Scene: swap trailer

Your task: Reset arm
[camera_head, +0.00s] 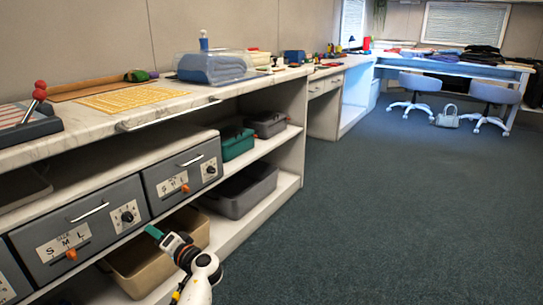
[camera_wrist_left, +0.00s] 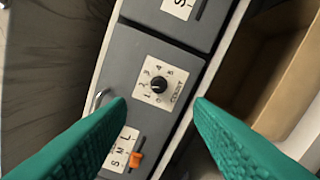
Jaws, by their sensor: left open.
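My left gripper (camera_head: 156,233) shows at the bottom of the head view, with green finger pads, in front of the lower shelf. In the left wrist view its two green fingers (camera_wrist_left: 160,125) stand wide apart with nothing between them. Beyond them is a grey drawer front (camera_wrist_left: 133,69) with a black dial, an S M L slider with an orange knob, and a metal handle. The fingers appear apart from it. My right gripper is not in view.
Two grey drawer units (camera_head: 84,254) (camera_head: 203,184) sit under the marble-patterned counter (camera_head: 70,133). A tan bin (camera_head: 147,273) is on the low shelf below. Grey bin (camera_head: 243,194) and green bin (camera_head: 236,143) stand farther back. The carpet (camera_head: 400,220) at right is clear.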

